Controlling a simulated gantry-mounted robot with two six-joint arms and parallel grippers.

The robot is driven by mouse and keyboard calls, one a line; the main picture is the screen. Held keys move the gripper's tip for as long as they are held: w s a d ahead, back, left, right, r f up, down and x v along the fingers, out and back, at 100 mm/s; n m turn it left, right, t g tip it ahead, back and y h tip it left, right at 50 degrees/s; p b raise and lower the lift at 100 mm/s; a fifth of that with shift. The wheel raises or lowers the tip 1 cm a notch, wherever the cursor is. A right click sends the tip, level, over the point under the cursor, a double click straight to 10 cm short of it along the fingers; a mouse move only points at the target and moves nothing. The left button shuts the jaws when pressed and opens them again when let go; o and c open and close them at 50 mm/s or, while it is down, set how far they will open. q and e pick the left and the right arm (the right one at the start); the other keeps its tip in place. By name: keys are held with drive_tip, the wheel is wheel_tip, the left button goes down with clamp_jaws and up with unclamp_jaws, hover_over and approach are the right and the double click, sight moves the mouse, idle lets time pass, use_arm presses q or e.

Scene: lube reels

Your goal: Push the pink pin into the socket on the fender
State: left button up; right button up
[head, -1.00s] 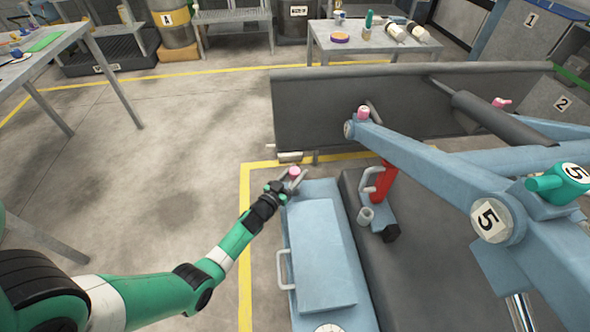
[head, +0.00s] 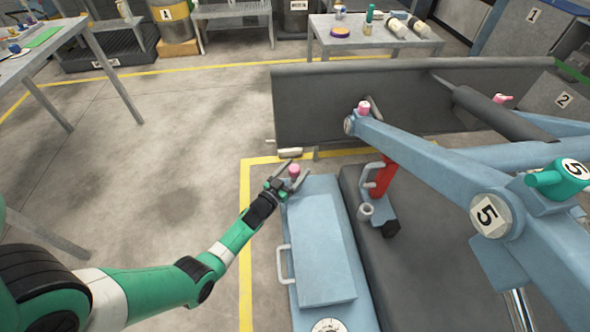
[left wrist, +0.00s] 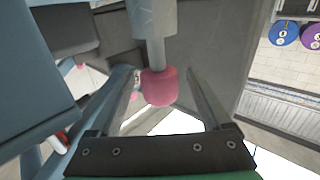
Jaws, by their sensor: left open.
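A pink pin (head: 294,170) stands at the far end of the long light-blue fender (head: 291,240). My left gripper (head: 298,173) is open, with its fingers on either side of the pin's pink head. In the left wrist view the pink head (left wrist: 158,87) lies between the two spread fingers, with clear gaps at both sides. A grey shaft (left wrist: 155,50) and wider grey collar run up from it in that picture. I cannot tell how deep the pin sits, and the socket is not clearly visible. My right gripper is not in view.
More pink-topped pins show on the blue boom's end (head: 363,108) and at the right (head: 502,99). A dark panel (head: 340,110) stands behind the fender. A red cylinder (head: 381,177) stands at its right. The floor (head: 180,160) at the left is clear.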

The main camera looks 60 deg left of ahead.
use_arm(q)
drive_tip(key=shift+s+d+r+p, duration=0.15)
drive_tip(key=shift+s+d+p, duration=0.05)
drive_tip(key=shift+s+p, duration=0.15)
drive_tip(key=p+v, duration=0.4)
drive_tip(key=v, duration=0.6)
drive_tip(key=shift+s+d+p, duration=0.2)
drive_tip(key=shift+s+p, duration=0.1)
